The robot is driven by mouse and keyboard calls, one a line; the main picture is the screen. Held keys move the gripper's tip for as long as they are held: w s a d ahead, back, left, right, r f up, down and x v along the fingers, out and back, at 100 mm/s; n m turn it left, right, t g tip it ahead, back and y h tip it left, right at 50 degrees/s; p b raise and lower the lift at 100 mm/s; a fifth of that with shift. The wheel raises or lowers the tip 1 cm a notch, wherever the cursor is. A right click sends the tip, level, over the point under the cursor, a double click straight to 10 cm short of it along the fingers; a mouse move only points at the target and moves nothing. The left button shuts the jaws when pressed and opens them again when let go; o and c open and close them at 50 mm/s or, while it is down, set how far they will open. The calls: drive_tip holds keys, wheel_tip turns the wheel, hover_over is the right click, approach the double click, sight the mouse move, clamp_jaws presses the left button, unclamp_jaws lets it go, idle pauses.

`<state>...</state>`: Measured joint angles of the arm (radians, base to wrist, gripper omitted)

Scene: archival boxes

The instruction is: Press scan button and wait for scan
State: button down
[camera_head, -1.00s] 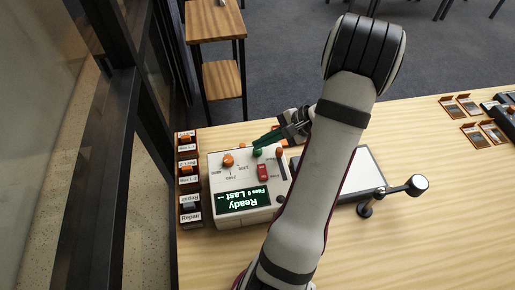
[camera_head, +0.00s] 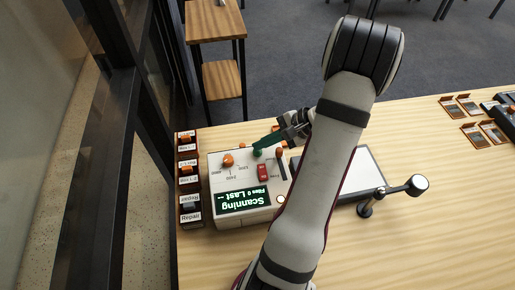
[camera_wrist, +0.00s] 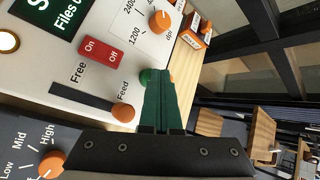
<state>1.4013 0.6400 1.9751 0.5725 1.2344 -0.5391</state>
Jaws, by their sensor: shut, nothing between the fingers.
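The scanner control box (camera_head: 225,178) stands at the left of the table, white with a dark screen (camera_head: 243,201) that reads "Scanning" and "Files 0 Last --". A green button (camera_head: 257,153) is on its top; it also shows in the wrist view (camera_wrist: 147,77), partly hidden by my fingers. My gripper (camera_head: 256,143) is shut and empty, its green fingertips (camera_wrist: 158,78) at the green button, seemingly touching it. A red On/Off switch (camera_wrist: 101,50), an orange dial (camera_wrist: 160,22) and an orange-knobbed Feed slider (camera_wrist: 123,112) are near. A lamp (camera_wrist: 9,42) on the box glows.
A white lit panel (camera_head: 365,172) lies right of the box, partly behind my arm, with a small swivel-arm device (camera_head: 392,194) beside it. Labelled boxes (camera_head: 188,178) line the left edge. Framed slides (camera_head: 475,133) lie far right. The table's front right is clear.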

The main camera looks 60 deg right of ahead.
sight(262, 150)
drive_tip(key=shift+r, duration=0.8)
drive_tip(key=shift+r, duration=2.55)
idle(3.9)
drive_tip(key=w+a+r+n+g+y, duration=0.1)
drive_tip(key=w+a+r+n+g, duration=0.1)
drive_tip(key=a, duration=0.5)
drive_tip(key=w+a+r+n+g+y, duration=0.1)
drive_tip(key=w+a+r+n+g, duration=0.15)
drive_tip(key=a, duration=0.35)
drive_tip(key=s+a+r+n+g+h, duration=0.1)
drive_tip(key=s+a+n+g, duration=0.15)
drive_tip(key=a, duration=0.45)
drive_tip(key=s+a+r+n+g+h, duration=0.15)
drive_tip(key=a+n, duration=0.25)
drive_tip(key=a, duration=0.4)
drive_tip(key=s+a+f+n+h, duration=0.1)
drive_tip(key=s+a+n, duration=0.3)
drive_tip(key=s, duration=0.4)
drive_tip(key=shift+s+a+f+n+h, duration=0.2)
drive_tip(key=shift+a+f+n+h, duration=0.1)
drive_tip(key=shift+f+n+h, duration=0.15)
